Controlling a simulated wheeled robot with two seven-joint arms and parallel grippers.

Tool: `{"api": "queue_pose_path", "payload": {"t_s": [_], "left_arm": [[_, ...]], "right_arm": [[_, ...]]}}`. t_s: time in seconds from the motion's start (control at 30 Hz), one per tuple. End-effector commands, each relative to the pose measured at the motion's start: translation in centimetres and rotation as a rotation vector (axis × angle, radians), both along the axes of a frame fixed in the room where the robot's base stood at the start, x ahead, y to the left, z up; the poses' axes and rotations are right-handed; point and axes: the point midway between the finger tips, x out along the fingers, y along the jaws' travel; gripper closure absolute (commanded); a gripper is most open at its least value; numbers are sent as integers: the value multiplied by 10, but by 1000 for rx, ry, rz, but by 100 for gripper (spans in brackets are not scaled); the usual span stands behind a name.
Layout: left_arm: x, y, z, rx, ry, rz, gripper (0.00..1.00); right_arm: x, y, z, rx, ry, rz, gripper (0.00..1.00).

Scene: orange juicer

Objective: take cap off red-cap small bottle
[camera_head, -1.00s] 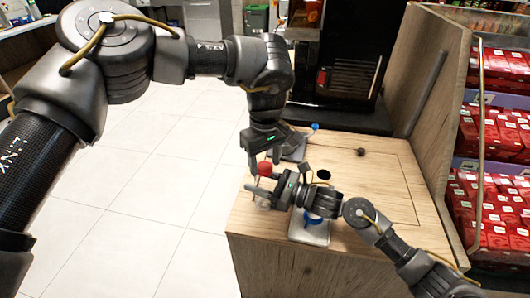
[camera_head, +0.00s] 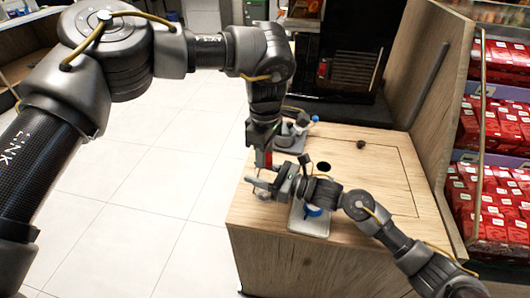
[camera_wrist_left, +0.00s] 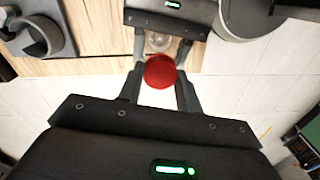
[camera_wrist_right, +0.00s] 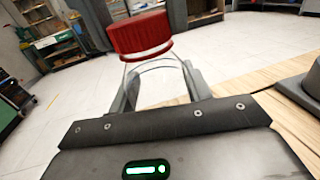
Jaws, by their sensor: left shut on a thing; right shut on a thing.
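The red cap (camera_wrist_left: 160,70) is between the two fingers of my left gripper (camera_wrist_left: 160,84), which is shut on it from above. The small clear bottle (camera_wrist_right: 157,78) stands between the fingers of my right gripper (camera_wrist_right: 155,88), which is shut on it. In the right wrist view the cap (camera_wrist_right: 140,36) sits right above the bottle's top, a little tilted; I cannot tell whether they touch. In the head view the left gripper (camera_head: 263,160) is above the right gripper (camera_head: 262,186), over the table's left edge, and the cap shows as a small red patch (camera_head: 268,158).
The wooden table (camera_head: 370,165) has a round dark hole (camera_head: 323,166) and a small dark object (camera_head: 361,144) on it. A grey device (camera_head: 290,140) is close behind the grippers. A pale plate with a blue part (camera_head: 309,222) lies near the front. The table's middle right is clear.

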Motion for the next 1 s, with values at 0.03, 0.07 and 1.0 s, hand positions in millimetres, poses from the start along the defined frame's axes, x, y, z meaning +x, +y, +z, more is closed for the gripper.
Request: {"api": "queue_pose_path", "payload": {"t_s": [0.03,0.07,1.0], "left_arm": [[0,-1,-1,-2,2,122,93],[0,0,-1,0,3,205,93],[0,0,2,24,-3,2625,93]], "right_arm": [[0,0,0,0,0,1,100],[0,0,0,0,0,1,100],[-1,1,0,0,0,2,100]]}}
